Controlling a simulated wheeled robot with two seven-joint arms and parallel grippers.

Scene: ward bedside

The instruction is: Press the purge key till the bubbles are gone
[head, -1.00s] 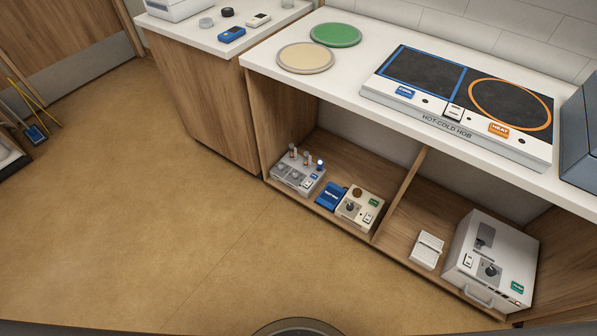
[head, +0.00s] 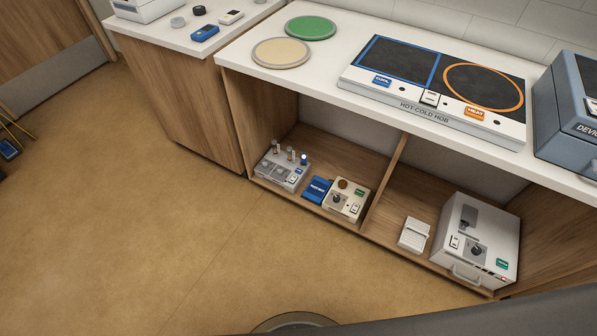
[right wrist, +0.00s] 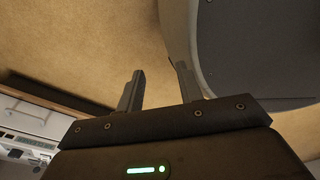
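No key that I can read as a purge key and no bubbles show in these views. Small devices stand on the low shelf in the head view: a grey unit with upright vials (head: 281,173), a beige unit with a dark knob (head: 345,200), and a white box with a knob and front handle (head: 477,243). Their small labels are mostly too small to read. My right gripper (right wrist: 159,69) shows in the right wrist view, fingers apart with nothing between them, above the tan floor. My left gripper is in neither view.
The counter (head: 235,62) bears a hot-cold hob (head: 430,113), a green disc (head: 311,27), a beige disc (head: 281,52) and a blue-grey device (head: 570,125) at right. A blue box (head: 317,190) and a white slotted block (head: 414,235) sit on the shelf.

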